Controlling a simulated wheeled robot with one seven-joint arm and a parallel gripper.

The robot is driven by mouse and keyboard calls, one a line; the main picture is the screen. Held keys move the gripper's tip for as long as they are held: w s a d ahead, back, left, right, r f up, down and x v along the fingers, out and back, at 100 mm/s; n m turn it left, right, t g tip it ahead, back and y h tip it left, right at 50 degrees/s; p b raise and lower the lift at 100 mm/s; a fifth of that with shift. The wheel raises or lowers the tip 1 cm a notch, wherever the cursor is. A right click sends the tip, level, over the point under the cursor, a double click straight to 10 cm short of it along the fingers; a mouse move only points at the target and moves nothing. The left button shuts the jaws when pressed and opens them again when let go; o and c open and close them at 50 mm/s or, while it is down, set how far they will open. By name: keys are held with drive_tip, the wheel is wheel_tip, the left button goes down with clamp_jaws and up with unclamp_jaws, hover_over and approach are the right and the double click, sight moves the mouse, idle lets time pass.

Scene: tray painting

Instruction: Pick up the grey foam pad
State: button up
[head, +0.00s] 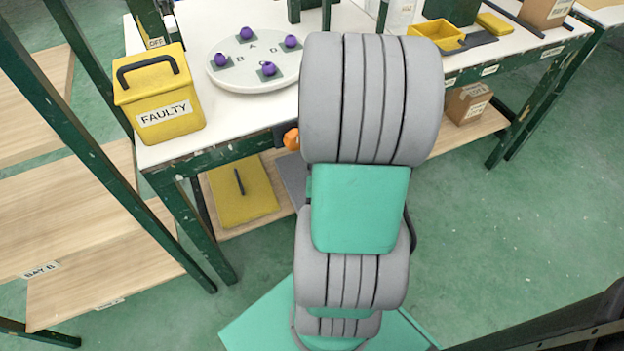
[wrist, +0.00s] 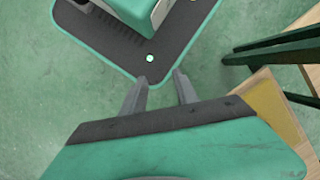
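A flat grey piece (head: 293,178) lies on the lower shelf under the table, partly hidden behind my arm. A dark grey flat piece (head: 480,39) lies on the table top at the right, beside a yellow bin. I cannot tell which of these is the grey foam pad. My gripper (wrist: 160,76) shows in the wrist view with its two fingers apart and nothing between them. It points down over my own base and the green floor, away from both grey pieces. In the head view my arm hides the gripper.
The table bears a yellow FAULTY box (head: 160,95), a round white tray (head: 226,84) with several purple balls, and a yellow bin (head: 436,36). A yellow panel (head: 240,205) and a cardboard box (head: 466,103) are on the lower shelf. Wooden shelves (head: 90,220) stand left. Floor is clear at right.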

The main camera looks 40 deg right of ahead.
drive_tip(key=w+d+f+m+t+y, duration=0.2)
drive_tip(key=d+f+t+y, duration=0.15)
drive_tip(key=d+f, duration=0.8)
drive_tip(key=w+d+n+t, duration=0.1)
drive_tip(key=w, duration=0.2)
drive_tip(key=w+d+t+h, duration=0.1)
drive_tip(key=w+d, duration=0.1)
drive_tip(key=w, duration=0.1)
drive_tip(key=w+d+n+t, duration=0.1)
drive_tip(key=w+d, duration=0.1)
drive_tip(key=w, duration=0.1)
drive_tip(key=shift+w+f+n+t, duration=0.1)
drive_tip(key=shift+f+n+t, duration=0.05)
drive_tip(key=shift+n+t, duration=0.15)
drive_tip(key=w+d+r+n+t, duration=0.2)
drive_tip(key=w+r, duration=0.2)
drive_tip(key=w, duration=0.1)
drive_tip(key=shift+n+h, duration=0.4)
drive_tip(key=shift+h, duration=0.05)
drive_tip(key=b+x, duration=0.1)
drive_tip(key=x, duration=0.1)
drive_tip(key=b+x, duration=0.1)
drive_tip(key=x, duration=0.4)
drive_tip(key=shift+s+d+f+b, duration=0.15)
drive_tip(key=shift+f+b, duration=0.25)
drive_tip(key=shift+f, duration=0.05)
drive_tip(key=shift+w+f, duration=0.2)
drive_tip(key=shift+r, duration=0.1)
clamp_jaws()
